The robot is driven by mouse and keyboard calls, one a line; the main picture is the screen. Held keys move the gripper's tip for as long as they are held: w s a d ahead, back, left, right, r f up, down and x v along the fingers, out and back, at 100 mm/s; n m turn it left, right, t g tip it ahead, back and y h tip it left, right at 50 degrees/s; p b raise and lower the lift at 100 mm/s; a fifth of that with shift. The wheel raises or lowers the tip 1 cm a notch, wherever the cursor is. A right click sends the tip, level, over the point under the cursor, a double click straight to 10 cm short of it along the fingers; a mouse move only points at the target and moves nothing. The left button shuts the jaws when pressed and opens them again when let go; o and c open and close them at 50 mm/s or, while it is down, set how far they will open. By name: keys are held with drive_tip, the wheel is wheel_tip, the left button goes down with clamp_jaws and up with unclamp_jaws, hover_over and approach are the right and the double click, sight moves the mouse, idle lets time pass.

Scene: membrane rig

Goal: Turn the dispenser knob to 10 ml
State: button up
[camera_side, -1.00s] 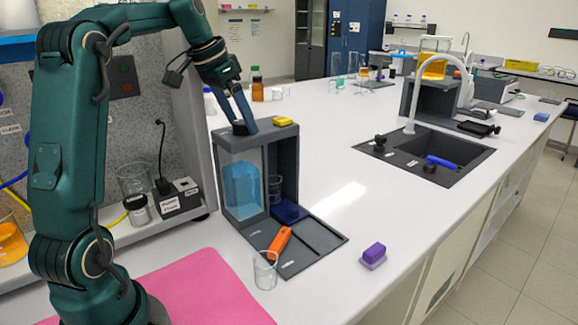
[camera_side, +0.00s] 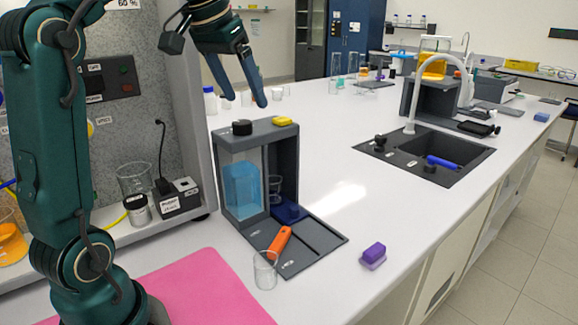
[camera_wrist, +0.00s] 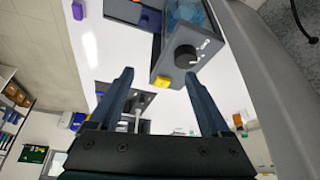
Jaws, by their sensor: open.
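The dispenser (camera_side: 262,150) is a dark grey frame with a clear tank of blue liquid, standing on the white bench. Its black round knob (camera_side: 242,127) sits on the top at the left, and the knob also shows in the wrist view (camera_wrist: 186,57) with small white marks beside it. I cannot read these marks. My gripper (camera_side: 250,98) is open and empty, above the dispenser top and apart from the knob. In the wrist view its two fingers (camera_wrist: 158,75) are spread, with the knob beyond the right fingertip.
A yellow block (camera_side: 283,121) sits on the dispenser top, right of the knob. An orange piece (camera_side: 279,242) lies on the dispenser base, near a glass beaker (camera_side: 265,270). A purple block (camera_side: 374,254) is on the bench. The bench between dispenser and sink (camera_side: 425,160) is clear.

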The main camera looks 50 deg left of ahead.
drive_tip(key=s+d+f+m+h, duration=0.1)
drive_tip(key=s+d, duration=0.2)
drive_tip(key=d, duration=0.2)
drive_tip(key=s+d+f+m, duration=0.2)
drive_tip(key=s+d, duration=0.2)
drive_tip(key=d, duration=0.2)
drive_tip(key=s+d+f, duration=0.3)
drive_tip(key=s+f, duration=0.4)
drive_tip(key=f, duration=0.3)
drive_tip(key=shift+d+f+t+h, duration=0.3)
drive_tip(key=shift+f, duration=0.05)
